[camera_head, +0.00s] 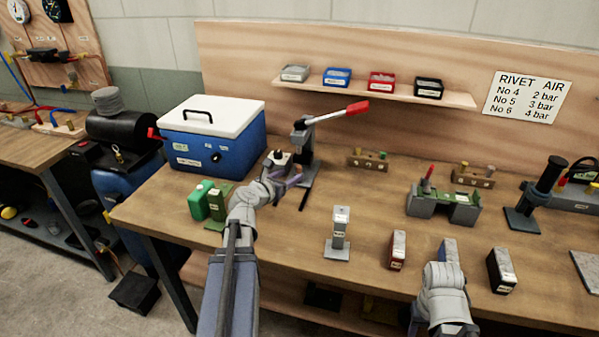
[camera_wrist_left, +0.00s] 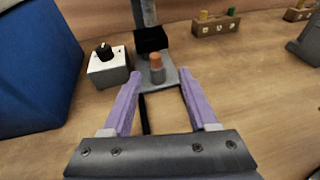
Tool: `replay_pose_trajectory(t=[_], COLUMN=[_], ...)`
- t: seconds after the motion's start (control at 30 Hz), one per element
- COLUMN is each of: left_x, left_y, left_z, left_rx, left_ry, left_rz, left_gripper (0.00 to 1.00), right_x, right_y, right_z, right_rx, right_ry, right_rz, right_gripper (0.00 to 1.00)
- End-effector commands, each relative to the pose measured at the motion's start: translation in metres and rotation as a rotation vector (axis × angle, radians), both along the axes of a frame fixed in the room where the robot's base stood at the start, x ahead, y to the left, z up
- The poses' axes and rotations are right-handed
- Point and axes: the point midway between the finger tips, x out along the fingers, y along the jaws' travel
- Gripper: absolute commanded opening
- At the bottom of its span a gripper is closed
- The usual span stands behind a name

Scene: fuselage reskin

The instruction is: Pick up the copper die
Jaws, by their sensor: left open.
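The copper die (camera_wrist_left: 156,60) shows in the left wrist view as a small copper-coloured cylinder. It stands upright on a grey round seat on the base of the lever press (camera_head: 304,145). My left gripper (camera_head: 288,182) is open and empty, just in front of the press. In the left wrist view its purple fingers (camera_wrist_left: 161,78) point towards the die, which lies between and just beyond the tips. My right gripper (camera_head: 441,280) hangs over the front of the bench at the lower right; its fingers are hidden.
A white-topped block with a black knob (camera_wrist_left: 107,65) stands close left of the die. The press's dark head (camera_wrist_left: 151,40) is just behind it. A blue cooler (camera_head: 211,140) is at left; green boxes (camera_head: 208,202) are in front of it. A grey stand (camera_head: 339,235) is to the right.

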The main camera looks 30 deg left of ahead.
Motion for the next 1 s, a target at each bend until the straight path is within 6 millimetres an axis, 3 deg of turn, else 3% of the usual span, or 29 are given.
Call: replay_pose_trajectory(t=[0.1,0.37,0.7,0.97,1.0], left_x=[0.015,0.023,0.065,0.067,0.067], left_y=[0.002,0.003,0.012,0.011,0.011], left_z=[-0.006,-0.007,-0.019,-0.018,-0.018], left_rx=[0.001,0.001,0.002,0.001,0.001], left_ry=[0.000,0.000,0.000,0.000,0.000], left_rz=[-0.001,-0.001,-0.002,-0.001,-0.001], left_gripper=[0.59,0.59,0.59,0.59,0.55], right_x=[0.000,0.000,0.000,0.000,0.000], right_y=[0.000,0.000,0.000,0.000,0.000], right_z=[-0.006,-0.007,-0.019,-0.018,-0.018], right_rx=[0.000,0.000,0.000,0.000,0.000], right_ry=[0.000,0.000,0.000,0.000,0.000], right_rz=[0.000,0.000,0.000,0.000,0.000], right_gripper=[0.50,0.50,0.50,0.50,0.50])
